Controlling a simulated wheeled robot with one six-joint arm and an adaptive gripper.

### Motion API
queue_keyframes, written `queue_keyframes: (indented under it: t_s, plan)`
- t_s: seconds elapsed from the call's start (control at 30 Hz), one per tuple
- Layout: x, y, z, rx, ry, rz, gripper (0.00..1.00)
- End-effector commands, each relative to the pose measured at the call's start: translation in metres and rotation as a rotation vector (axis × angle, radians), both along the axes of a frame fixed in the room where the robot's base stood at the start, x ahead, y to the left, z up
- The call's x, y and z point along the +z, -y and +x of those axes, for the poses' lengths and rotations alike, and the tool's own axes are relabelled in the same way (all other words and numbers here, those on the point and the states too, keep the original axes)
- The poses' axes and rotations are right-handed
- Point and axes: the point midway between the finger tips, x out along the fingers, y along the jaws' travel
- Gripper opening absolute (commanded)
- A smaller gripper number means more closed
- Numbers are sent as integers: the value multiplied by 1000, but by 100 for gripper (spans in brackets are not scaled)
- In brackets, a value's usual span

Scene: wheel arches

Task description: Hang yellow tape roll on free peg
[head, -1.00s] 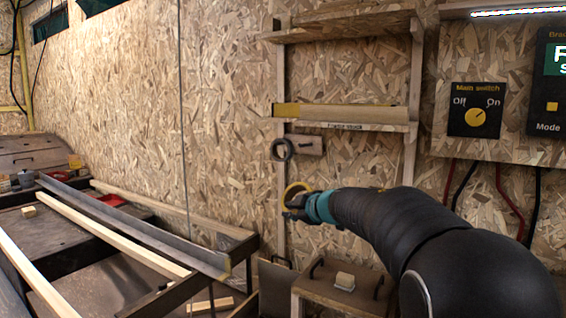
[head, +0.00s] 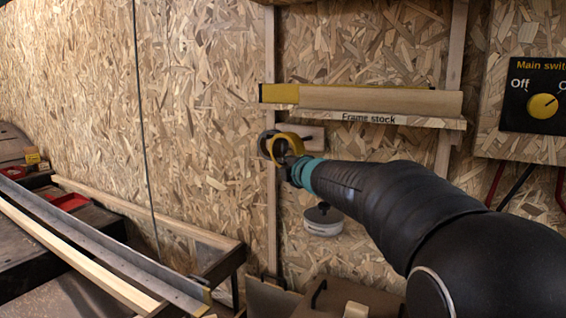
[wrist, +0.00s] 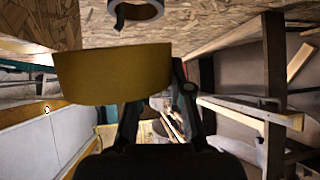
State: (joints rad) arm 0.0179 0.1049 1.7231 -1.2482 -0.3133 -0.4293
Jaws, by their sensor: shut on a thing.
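The yellow tape roll (head: 288,137) is held in my gripper (head: 284,161), in front of a small wooden peg board (head: 312,138) on the wall. In the wrist view the yellow roll (wrist: 112,76) fills the upper middle, between my fingers. The grey roll also shows at the top of the wrist view (wrist: 137,14), apart from the yellow one. I cannot make out the free peg now; the yellow roll and gripper cover part of the board.
A shelf (head: 387,120) labelled "Frame stock", carrying wooden stock (head: 380,99), juts out just above the peg board. A bench with long bars (head: 85,245) stands at the lower left.

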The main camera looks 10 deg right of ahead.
Motion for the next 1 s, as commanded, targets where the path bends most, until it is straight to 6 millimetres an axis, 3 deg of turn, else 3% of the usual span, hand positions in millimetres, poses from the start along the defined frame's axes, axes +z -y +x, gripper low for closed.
queue_keyframes:
  t_s: [1.0]
  plan:
    - [-3, 31, 38, -5, 2, -2, 0]
